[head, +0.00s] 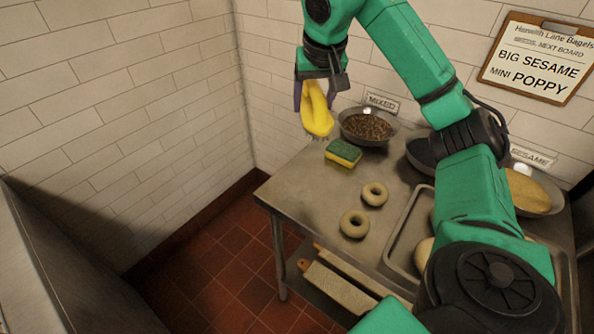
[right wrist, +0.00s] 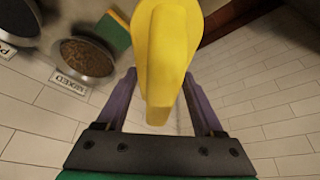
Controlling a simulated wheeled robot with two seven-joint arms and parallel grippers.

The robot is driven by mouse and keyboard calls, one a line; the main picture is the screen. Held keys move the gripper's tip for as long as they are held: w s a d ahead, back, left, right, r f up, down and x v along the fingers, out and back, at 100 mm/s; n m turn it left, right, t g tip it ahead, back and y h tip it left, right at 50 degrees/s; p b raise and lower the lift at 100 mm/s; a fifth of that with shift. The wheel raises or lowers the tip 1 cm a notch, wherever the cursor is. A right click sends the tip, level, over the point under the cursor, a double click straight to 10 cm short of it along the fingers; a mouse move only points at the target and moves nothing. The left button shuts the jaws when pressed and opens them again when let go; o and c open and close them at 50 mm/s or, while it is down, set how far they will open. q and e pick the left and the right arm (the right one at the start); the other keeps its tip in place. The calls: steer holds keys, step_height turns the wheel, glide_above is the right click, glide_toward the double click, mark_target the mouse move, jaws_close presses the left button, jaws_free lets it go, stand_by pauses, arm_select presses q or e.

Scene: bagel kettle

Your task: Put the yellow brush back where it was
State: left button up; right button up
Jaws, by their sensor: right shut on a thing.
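The yellow brush (head: 316,108) is held in my right gripper (head: 318,92), above the back left corner of the steel table (head: 310,185). Its bristles point down and look clear of the table top. In the right wrist view the yellow brush (right wrist: 165,55) fills the space between the two purple fingers of my right gripper (right wrist: 163,105). A green and yellow sponge (head: 343,153) lies on the table just below and right of the brush. My left gripper is not in view.
The bowl labelled MIXED (head: 368,126) stands right of the brush. Two bagels (head: 374,194) lie on the table, left of a metal tray (head: 402,240). A bowl labelled SESAME (head: 530,190) is at the right. White tiled walls (head: 130,110) stand behind and left.

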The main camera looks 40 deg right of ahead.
steer(key=f, duration=0.6)
steer(key=s+f+b, duration=0.1)
steer(key=f, duration=0.5)
steer(key=s+f, duration=0.1)
steer(key=f, duration=0.6)
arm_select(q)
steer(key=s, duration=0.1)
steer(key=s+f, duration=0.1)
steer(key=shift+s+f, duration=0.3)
arm_select(e)
steer(key=shift+w+f, duration=0.15)
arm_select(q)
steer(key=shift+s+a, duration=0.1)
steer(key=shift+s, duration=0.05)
arm_select(e)
steer(key=o, duration=1.3)
arm_select(q)
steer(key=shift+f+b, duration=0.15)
steer(key=shift+b, duration=0.25)
arm_select(e)
steer(key=v, duration=1.2)
